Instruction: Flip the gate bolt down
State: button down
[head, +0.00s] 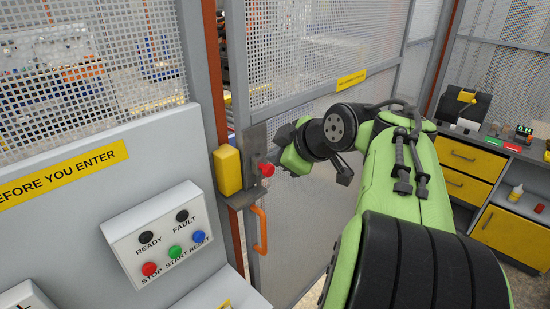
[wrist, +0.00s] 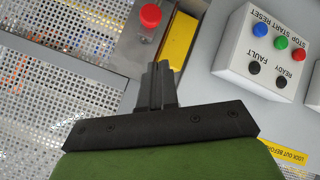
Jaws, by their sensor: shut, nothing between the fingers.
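The gate bolt shows as a red knob (head: 267,170) by a grey metal plate (head: 256,142) at the gate's edge, beside a yellow box (head: 228,171) on the post. The wrist view shows the red knob (wrist: 150,15) at the top and the yellow box (wrist: 178,42) to its right. My gripper (wrist: 162,66) is shut and empty, its fingertips pointing toward the plate just below the knob in that view. I cannot tell whether they touch the plate. In the head view my green wrist is right of the knob, and the fingertips are hidden.
An orange handle (head: 261,230) hangs on the mesh gate (head: 310,80) below the bolt. A control box (head: 165,240) with several buttons stands on the grey panel at left. A workbench with yellow drawers (head: 465,158) is at right.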

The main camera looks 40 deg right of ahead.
jog(key=p+v, duration=0.1)
jog(key=v, duration=0.4)
jog(key=shift+d+r, duration=0.2)
jog(key=shift+s, duration=0.1)
